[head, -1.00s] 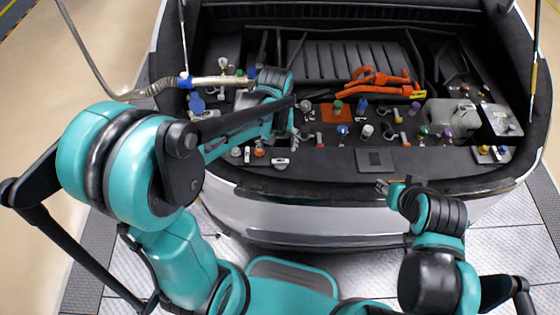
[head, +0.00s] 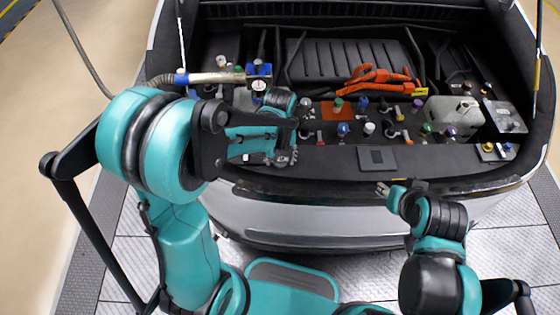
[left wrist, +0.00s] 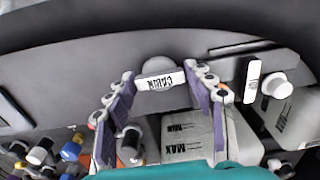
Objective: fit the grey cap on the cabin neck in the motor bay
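A round grey cap (left wrist: 158,68) with a white band reading CABIN, upside down in the picture, shows on the dark front ledge in the left wrist view. My left gripper (left wrist: 160,80) is open, with one finger on each side of the cap; whether the pads touch it is unclear, but a gap shows. In the head view my left gripper (head: 283,158) is over the front ledge of the motor bay and hides the cap. My right gripper (head: 384,190) is in front of the bumper; its fingers are too small to judge. I cannot pick out the cabin neck.
Pale tanks marked MAX (left wrist: 190,132) lie beyond my left fingers, with a white cap (left wrist: 277,86) to the right. A hose with a metal nozzle (head: 215,77) crosses the bay's left side. Several coloured caps and orange cables (head: 375,78) fill the bay.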

